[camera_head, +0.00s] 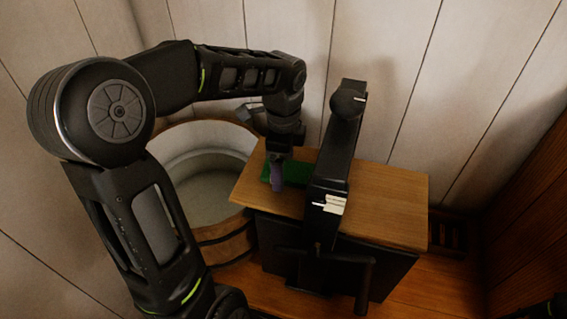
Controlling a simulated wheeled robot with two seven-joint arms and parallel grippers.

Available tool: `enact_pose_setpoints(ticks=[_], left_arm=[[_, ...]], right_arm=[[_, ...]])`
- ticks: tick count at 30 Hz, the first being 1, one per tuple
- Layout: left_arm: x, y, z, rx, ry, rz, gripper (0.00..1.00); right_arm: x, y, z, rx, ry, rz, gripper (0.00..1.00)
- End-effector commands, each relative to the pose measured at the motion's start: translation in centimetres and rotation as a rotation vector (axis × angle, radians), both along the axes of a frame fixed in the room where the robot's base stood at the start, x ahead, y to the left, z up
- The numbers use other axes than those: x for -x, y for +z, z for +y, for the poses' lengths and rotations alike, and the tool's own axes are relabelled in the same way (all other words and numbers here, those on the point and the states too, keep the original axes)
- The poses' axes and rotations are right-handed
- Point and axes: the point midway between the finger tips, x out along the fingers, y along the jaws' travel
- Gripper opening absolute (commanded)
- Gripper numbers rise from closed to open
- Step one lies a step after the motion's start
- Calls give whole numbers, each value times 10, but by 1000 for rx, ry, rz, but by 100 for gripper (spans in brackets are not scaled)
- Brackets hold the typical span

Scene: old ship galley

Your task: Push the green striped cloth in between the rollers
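The green cloth (298,173) lies on the wooden top, left of the black wringer (335,165). Its stripes are too small to make out, and part of it is hidden behind my gripper. Its right end reaches close to the wringer; I cannot tell whether it touches the rollers, which are hidden under the black frame. My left gripper (277,180) points down at the cloth's left part. Its fingertips look close together, but whether they hold cloth cannot be seen.
The wooden board (390,205) is bare right of the wringer. A crank handle (364,285) hangs at the front. A wooden tub (225,240) with a pale inside stands left of the board. White plank walls close off the back, and a dark wooden wall (530,170) the right.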

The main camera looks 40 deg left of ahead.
Motion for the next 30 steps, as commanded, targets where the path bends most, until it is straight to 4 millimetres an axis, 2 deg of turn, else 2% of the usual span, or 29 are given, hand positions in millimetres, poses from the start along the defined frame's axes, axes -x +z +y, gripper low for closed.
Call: enact_pose_setpoints(ticks=[8,21,30], left_arm=[[-1,9,0,0,0,-3,85],[-1,72,0,1,0,-1,85],[0,78,0,0,0,0,85]], right_arm=[[0,-1,0,-1,0,-1,47],[-1,-5,0,-2,1,-3,47],[-1,-5,0,-2,1,-3,47]])
